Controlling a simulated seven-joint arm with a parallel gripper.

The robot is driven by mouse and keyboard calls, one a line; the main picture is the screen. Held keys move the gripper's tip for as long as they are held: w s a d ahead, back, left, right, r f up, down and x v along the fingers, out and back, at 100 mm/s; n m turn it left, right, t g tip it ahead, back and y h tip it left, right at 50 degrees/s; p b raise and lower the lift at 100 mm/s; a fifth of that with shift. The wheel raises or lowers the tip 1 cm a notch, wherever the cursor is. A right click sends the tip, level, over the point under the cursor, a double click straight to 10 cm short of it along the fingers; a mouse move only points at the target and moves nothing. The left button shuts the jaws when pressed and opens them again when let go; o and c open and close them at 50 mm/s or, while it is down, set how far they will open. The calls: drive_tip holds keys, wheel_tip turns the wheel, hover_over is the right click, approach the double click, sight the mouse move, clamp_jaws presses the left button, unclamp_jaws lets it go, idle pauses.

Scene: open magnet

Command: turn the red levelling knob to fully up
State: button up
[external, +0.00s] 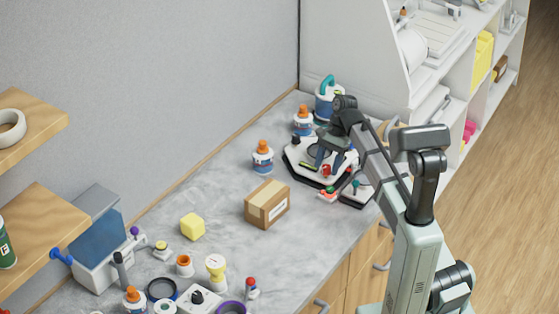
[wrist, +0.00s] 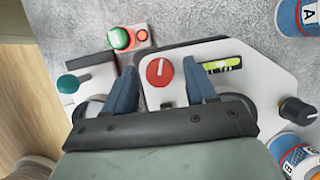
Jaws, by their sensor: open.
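The red levelling knob (wrist: 159,72) is a round red dial with a white pointer line, on a white device (wrist: 247,92) with a dark edge. In the wrist view it lies between the two fingers of my gripper (wrist: 160,75), a little beyond or level with their tips; I cannot tell whether they touch it. My gripper is open. In the external view the red knob (external: 326,171) shows at the front of the white device (external: 303,168), beside my gripper (external: 330,155). The device also has a green-yellow level window (wrist: 222,64) and a black knob (wrist: 297,110).
A small block with green and red buttons (wrist: 128,38) and a box with a teal-knobbed lever (wrist: 68,83) stand close beside the device. Orange-capped bottles (external: 263,157) stand behind it. A cardboard box (external: 267,204) sits to its left. Several small items crowd the counter's near left.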

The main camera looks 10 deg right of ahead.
drive_tip(key=m, duration=0.1)
drive_tip(key=m+t, duration=0.1)
drive_tip(key=m, duration=0.1)
drive_tip(key=shift+s+d+y, duration=0.1)
drive_tip(key=shift+s+y, duration=0.1)
drive_tip(key=shift+y, duration=0.1)
drive_tip(key=m+t, duration=0.1)
drive_tip(key=m, duration=0.2)
drive_tip(key=shift+s+m, duration=0.1)
drive_tip(key=shift+m, duration=0.3)
drive_tip(key=m+t, duration=0.1)
drive_tip(key=m, duration=0.2)
drive_tip(key=m+t, duration=0.2)
drive_tip(key=m, duration=0.1)
drive_tip(key=shift+s+m, duration=0.15)
drive_tip(key=shift+m, duration=0.25)
drive_tip(key=shift+r+m, duration=0.25)
drive_tip(key=shift+m, duration=0.05)
drive_tip(key=v, duration=1.3)
drive_tip(key=w+d+f+t+h, duration=0.2)
drive_tip(key=w+d, duration=0.5)
drive_tip(key=d, duration=0.5)
drive_tip(key=w+d+f+t+h, duration=0.2)
drive_tip(key=w+d, duration=0.5)
drive_tip(key=d, duration=0.5)
drive_tip(key=shift+f+m+t, duration=0.3)
drive_tip(key=shift+f+t, duration=0.5)
drive_tip(key=shift+f, duration=0.35)
